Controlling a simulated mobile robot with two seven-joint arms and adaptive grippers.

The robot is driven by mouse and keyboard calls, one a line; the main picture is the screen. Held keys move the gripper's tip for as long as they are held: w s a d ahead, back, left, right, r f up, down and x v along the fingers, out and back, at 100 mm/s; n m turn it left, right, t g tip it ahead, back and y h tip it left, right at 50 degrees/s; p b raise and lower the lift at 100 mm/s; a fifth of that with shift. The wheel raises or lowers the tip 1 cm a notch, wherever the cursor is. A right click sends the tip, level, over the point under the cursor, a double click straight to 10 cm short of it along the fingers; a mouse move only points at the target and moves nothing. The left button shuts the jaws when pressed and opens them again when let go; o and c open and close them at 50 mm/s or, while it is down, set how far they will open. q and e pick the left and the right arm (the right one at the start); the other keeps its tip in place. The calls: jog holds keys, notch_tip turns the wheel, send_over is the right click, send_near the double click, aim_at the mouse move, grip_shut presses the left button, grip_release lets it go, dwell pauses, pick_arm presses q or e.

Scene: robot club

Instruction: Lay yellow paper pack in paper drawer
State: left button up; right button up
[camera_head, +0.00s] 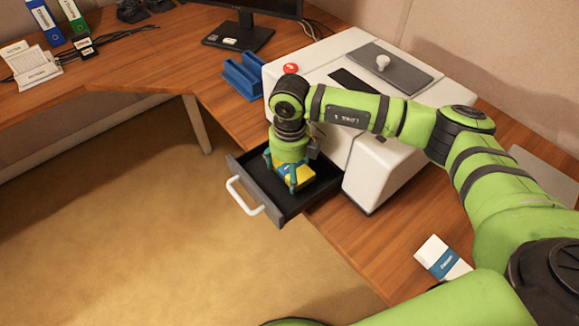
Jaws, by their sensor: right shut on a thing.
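The yellow paper pack (300,175) is in or just above the open paper drawer (292,208), with its top partly hidden by my gripper. I cannot tell whether it touches the drawer floor. My right gripper (283,176) points down and is shut on the pack. The drawer is dark inside, has a white handle (240,196) and sticks out from the white machine (390,165) over the table's front edge. My left gripper is not in view.
A blue holder (243,78) stands left of the machine, and a red button (290,68) sits on its top. A blue and white pack (442,258) lies on the table at the right. Binders (46,24) and a monitor stand (240,38) are at the back.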

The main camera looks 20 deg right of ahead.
jog(key=shift+f, duration=0.1)
jog(key=o, duration=1.1)
jog(key=shift+r, duration=0.2)
notch_tip(320, 180, up, 12)
jog(key=b, duration=0.1)
jog(key=shift+b, duration=0.4)
